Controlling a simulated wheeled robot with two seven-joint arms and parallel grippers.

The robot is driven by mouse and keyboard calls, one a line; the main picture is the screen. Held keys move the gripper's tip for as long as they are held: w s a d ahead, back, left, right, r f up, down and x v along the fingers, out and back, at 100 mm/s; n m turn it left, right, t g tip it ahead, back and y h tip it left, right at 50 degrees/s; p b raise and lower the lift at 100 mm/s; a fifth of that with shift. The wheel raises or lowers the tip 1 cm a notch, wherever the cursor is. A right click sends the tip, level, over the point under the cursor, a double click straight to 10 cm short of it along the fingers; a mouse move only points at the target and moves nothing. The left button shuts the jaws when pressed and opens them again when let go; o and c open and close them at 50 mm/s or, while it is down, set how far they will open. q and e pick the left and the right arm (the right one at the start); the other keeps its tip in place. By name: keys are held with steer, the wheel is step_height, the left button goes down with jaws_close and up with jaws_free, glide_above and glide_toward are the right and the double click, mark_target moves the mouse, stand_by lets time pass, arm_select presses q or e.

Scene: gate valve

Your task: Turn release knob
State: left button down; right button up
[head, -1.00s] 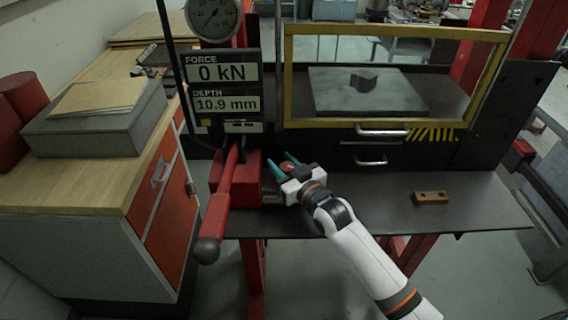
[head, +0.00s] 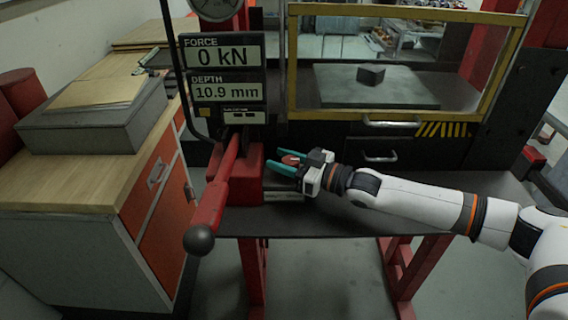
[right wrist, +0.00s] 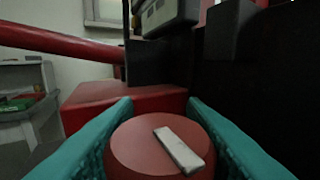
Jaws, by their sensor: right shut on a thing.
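The release knob (head: 291,159) is a round red knob beside the red pump block. In the right wrist view the knob (right wrist: 135,150) fills the lower middle, with a pale bar across its face lying slanted down to the right. My right gripper (head: 283,162) comes in from the right and is shut on the knob. Its teal fingers lie on either side of the knob, as the right wrist view also shows. My left gripper is in neither view.
The red pump lever (head: 215,200) with a dark ball end slants down just left of the knob. The display panel (head: 225,80) reads 0 kN and 10.9 mm. A yellow-framed guard (head: 400,12) stands behind. A wooden bench (head: 60,188) is at the left.

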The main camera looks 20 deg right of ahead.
steer(key=shift+r+g, duration=0.15)
steer(key=shift+g, duration=0.15)
steer(key=o, duration=1)
steer(key=shift+s+d+f, duration=0.15)
steer(key=shift+d+f, duration=0.05)
steer(key=shift+d, duration=0.05)
steer(key=b+v, duration=0.2)
steer(key=v, duration=0.9)
steer(key=shift+s+d, duration=0.1)
steer(key=shift+f, duration=0.1)
